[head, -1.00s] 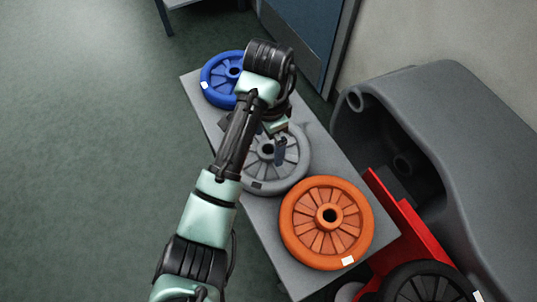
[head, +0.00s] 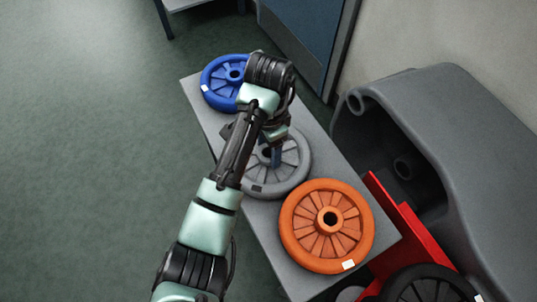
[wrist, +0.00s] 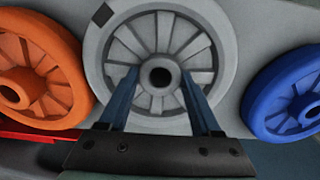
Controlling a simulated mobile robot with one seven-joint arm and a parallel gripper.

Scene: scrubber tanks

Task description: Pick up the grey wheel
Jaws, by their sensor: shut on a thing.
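The grey wheel (head: 292,175) lies flat on the grey bench between the blue and orange wheels. In the wrist view the grey wheel (wrist: 107,62) fills the upper middle, with its round hub and dark centre hole. My gripper (wrist: 159,76) has one blue finger on each side of that hub and is shut on it. In the head view my gripper (head: 275,158) reaches down onto the wheel's middle, and my arm hides part of its left side. I see no gap that shows the wheel raised off the bench.
The orange wheel (head: 293,233) lies close on the near side and the blue wheel (head: 216,94) on the far side. The grey bench (head: 335,160) is narrow. A grey scrubber tank (head: 440,110) with red parts (head: 420,235) stands at the right. Open floor lies left.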

